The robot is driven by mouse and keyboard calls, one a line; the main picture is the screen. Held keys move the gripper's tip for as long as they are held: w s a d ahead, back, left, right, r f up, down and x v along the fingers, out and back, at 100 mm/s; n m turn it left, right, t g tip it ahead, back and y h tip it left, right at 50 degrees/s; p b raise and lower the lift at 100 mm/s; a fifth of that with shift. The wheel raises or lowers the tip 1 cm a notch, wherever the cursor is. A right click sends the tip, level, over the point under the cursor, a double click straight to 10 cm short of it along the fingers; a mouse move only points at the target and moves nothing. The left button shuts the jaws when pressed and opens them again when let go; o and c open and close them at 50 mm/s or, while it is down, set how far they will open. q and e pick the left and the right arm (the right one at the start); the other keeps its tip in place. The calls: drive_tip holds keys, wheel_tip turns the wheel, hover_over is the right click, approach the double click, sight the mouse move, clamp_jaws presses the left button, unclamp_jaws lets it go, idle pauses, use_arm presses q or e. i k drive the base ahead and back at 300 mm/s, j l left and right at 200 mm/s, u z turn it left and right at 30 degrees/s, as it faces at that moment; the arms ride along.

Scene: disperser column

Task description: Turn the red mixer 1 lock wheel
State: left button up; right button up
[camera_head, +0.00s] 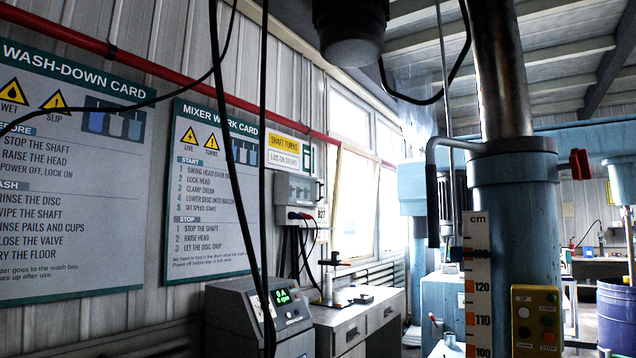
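A red part (579,164) sticks out from the right side of the blue mixer column (515,210), near the top of its thick sleeve. It looks like the lock wheel seen nearly edge-on, with a short stem behind it. Its turned position cannot be told from here. Neither of my grippers is in view, and nothing touches the red part.
A grey bent bar with a dark grip (432,200) juts left from the column. A button box (536,320) and a cm scale (477,280) are on its front. A control console (262,318) and bench (358,322) stand left. A blue drum (616,315) stands right.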

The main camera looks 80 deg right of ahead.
sight(579, 164)
drive_tip(key=z, duration=4.05)
drive_tip(key=i, duration=0.35)
drive_tip(key=u, duration=0.05)
